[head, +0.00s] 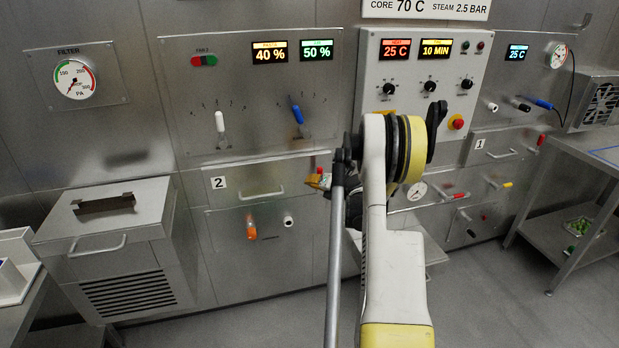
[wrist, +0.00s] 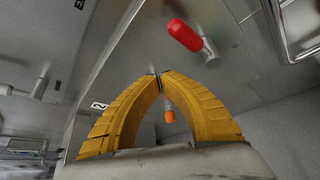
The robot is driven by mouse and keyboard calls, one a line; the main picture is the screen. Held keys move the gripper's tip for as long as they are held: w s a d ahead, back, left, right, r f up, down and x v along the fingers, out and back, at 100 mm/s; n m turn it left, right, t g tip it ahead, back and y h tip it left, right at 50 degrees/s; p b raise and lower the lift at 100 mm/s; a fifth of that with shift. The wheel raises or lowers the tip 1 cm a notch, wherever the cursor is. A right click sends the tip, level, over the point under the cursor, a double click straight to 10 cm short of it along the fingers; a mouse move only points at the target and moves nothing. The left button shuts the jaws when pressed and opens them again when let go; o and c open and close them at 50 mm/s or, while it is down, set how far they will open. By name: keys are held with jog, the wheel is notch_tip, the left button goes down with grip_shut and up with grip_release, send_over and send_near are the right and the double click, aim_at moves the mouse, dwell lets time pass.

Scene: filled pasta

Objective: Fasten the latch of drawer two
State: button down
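Drawer two (head: 235,201) sits in the steel wall panel, with a plate marked 2 (head: 219,183) and a bar handle (head: 262,194). Its front looks flush with the panel. The red-gripped latch lever (head: 320,170) stands out at the drawer's right end, partly behind my arm. In the wrist view the red lever (wrist: 185,36) is large, on a grey metal stub, beyond and right of my fingertips. My gripper (wrist: 160,76) has its yellow fingers together at the tips with nothing between them. In the head view my gripper (head: 316,182) is just below the lever, apparently apart from it.
An orange-gripped valve (head: 251,230) and a white-tipped knob (head: 288,221) stick out below the drawer. Drawer one, marked 1 (head: 480,143), has its own red lever (head: 541,139). A steel lidded box (head: 105,235) stands left.

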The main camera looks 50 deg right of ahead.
jog(key=s+p, duration=0.1)
jog(key=s, duration=0.5)
jog(key=shift+s, duration=0.35)
jog(key=w+a+r+m+t+h, duration=0.1)
jog(key=w+a+r+m+t, duration=0.2)
jog(key=r, duration=0.7)
jog(key=w+a+r+m+t+h, duration=0.15)
jog(key=w+a+r, duration=0.35)
jog(key=r, duration=0.6)
jog(key=s+a+r+m+g+h, duration=0.1)
jog(key=s+a+r+m+h, duration=0.15)
jog(key=a+r+m, duration=0.8)
jog(key=s+a+f+m+g+y, duration=0.2)
jog(key=s+a+f, duration=0.3)
jog(key=s+a, duration=0.3)
jog(key=s+a+f+m+g+y, duration=0.3)
jog(key=s+a, duration=0.5)
jog(key=a, duration=0.6)
jog(key=s+a+f+m+g+y, duration=0.2)
jog(key=s+a+f+m+g, duration=0.2)
jog(key=s+a+f, duration=0.3)
jog(key=s+a+m, duration=0.1)
jog(key=s+a, duration=0.1)
jog(key=a, duration=0.1)
jog(key=shift+a+g+y, duration=0.3)
jog(key=shift+a+g, duration=0.05)
jog(key=shift+a, duration=0.05)
